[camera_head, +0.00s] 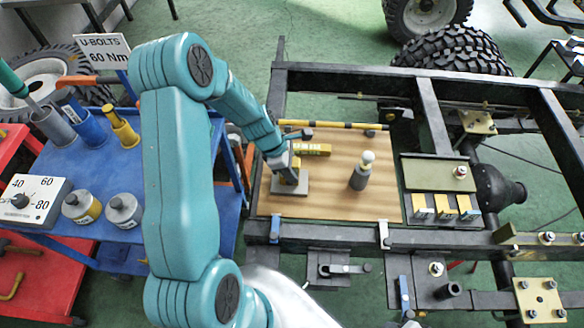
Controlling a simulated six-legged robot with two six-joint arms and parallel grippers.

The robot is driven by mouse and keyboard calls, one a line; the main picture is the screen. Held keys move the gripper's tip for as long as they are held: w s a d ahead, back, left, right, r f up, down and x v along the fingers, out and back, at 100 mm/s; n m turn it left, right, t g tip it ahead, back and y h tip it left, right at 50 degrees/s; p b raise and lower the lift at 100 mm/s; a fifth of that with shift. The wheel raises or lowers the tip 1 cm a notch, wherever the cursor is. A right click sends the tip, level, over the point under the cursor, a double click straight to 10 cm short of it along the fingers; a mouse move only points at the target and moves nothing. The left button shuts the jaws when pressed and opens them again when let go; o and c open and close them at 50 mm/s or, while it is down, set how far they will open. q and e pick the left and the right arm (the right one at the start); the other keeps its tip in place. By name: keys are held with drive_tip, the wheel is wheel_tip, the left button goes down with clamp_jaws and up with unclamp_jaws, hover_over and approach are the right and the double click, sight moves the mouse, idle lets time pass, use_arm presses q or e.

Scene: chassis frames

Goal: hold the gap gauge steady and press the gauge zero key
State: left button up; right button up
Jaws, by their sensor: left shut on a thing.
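My left arm reaches over the wooden board (335,203), and my left gripper (284,164) points down at the board's left part. It is shut on a small block with a grey base and yellow parts, which I take to be the gap gauge (290,186). The gauge stands on the board, and the gripper hides part of its upper side. The zero key is too small or hidden to make out. My right gripper is not in view.
A grey cylinder with a pale round knob (361,172) stands on the board to the right. A yellow-black bar (345,125) runs along the back. Black chassis rails (435,118) surround the board. A blue cart (105,165) with cups and a dial stands left. The board's front is clear.

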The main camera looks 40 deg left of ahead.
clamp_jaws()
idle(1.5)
